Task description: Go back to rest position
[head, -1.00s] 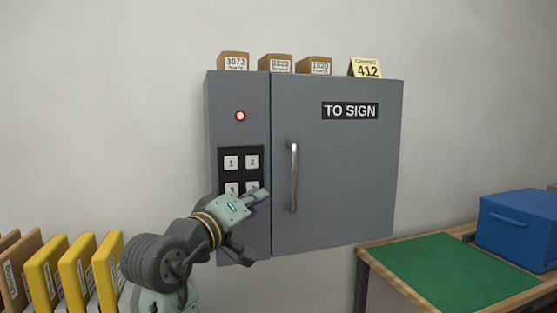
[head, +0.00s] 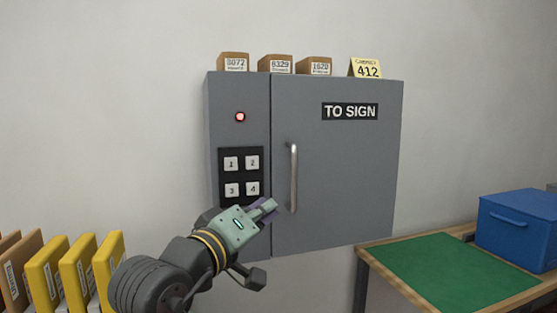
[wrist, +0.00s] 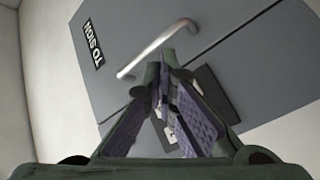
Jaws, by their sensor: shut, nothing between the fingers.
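My gripper (head: 268,207) is in front of the lower part of the grey cabinet (head: 340,180), just below the keypad (head: 241,176) and left of the door handle (head: 294,178). It is shut with nothing held. In the wrist view my gripper's fingers (wrist: 168,80) meet at the tips, and the handle (wrist: 157,48) shows beyond them. Keys 1 to 4 all show in the head view. In the wrist view the fingers hide most of the keypad. The cabinet door is shut, and a red light (head: 240,116) shows above the keypad.
Boxes (head: 275,65) and a yellow card reading 412 (head: 366,68) stand on the cabinet. A table with a green mat (head: 450,270) and a blue box (head: 520,222) is at the right. Yellow folders (head: 75,270) stand at the lower left. The wall above is bare.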

